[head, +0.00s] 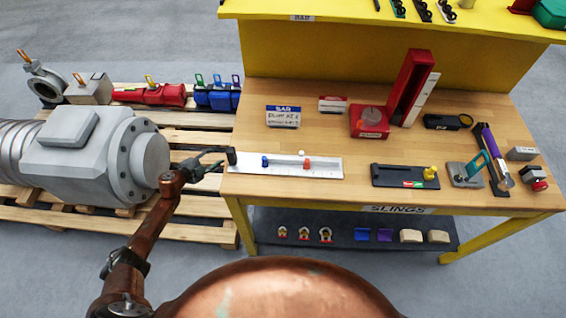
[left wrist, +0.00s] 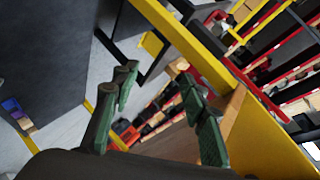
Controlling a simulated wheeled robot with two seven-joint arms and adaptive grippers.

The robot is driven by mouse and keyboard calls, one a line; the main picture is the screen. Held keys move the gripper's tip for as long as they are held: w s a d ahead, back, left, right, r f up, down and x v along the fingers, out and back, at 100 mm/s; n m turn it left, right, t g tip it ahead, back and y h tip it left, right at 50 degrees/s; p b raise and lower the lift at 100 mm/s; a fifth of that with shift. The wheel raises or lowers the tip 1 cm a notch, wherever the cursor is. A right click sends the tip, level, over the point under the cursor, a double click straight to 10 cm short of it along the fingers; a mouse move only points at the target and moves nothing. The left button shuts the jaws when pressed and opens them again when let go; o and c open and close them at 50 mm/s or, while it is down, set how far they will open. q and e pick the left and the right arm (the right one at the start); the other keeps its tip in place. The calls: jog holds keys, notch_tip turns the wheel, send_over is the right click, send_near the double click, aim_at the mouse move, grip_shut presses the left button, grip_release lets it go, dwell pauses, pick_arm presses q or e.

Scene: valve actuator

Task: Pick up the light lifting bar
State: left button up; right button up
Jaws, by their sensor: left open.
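A long pale strip (head: 280,165) lies along the front left edge of the wooden bench, with small blue and orange pieces on it. It looks like the light lifting bar or its rest; I cannot tell which. My left gripper (head: 216,160) is at the bench's left edge, close to the strip's left end. Whether it touches the strip is unclear. In the left wrist view its green-padded fingers (left wrist: 158,82) stand apart with nothing seen between them. The strip is not clearly visible there. My right gripper is not in view.
The wooden bench (head: 320,95) also bears a sign card (head: 284,116), a red upright fixture (head: 407,87), a dark tray (head: 404,176) and tools at right. A dark lower shelf (head: 345,237) holds small parts. A grey motor (head: 90,150) sits on pallets at left.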

pick_arm(q)
jog(key=w+d+r+m+g, duration=0.1)
jog(key=d+r+m+g, duration=0.2)
jog(key=r, duration=0.5)
jog(key=w+d+r+m+h, duration=0.1)
jog(key=d+r+m, duration=0.3)
jog(key=r, duration=0.5)
jog(key=w+d+r+m+g, duration=0.2)
jog(key=r+m, duration=0.2)
jog(key=r, duration=0.4)
notch_tip(320, 180, up, 8)
jog(key=m+g+y, duration=0.6)
jog(key=m+y, duration=0.1)
send_over(228, 151)
jog(key=shift+w+d, duration=0.1)
jog(key=shift+d, duration=0.1)
jog(key=shift+a+f, duration=0.1)
jog(key=shift+a, duration=0.05)
notch_tip(228, 151, down, 5)
jog(key=shift+f, duration=0.15)
jog(key=shift+w+d+f, duration=0.15)
jog(key=shift+f, duration=1.4)
jog(key=shift+w+d+f, duration=0.1)
jog(key=shift+f, duration=1.45)
jog(key=shift+c, duration=0.7)
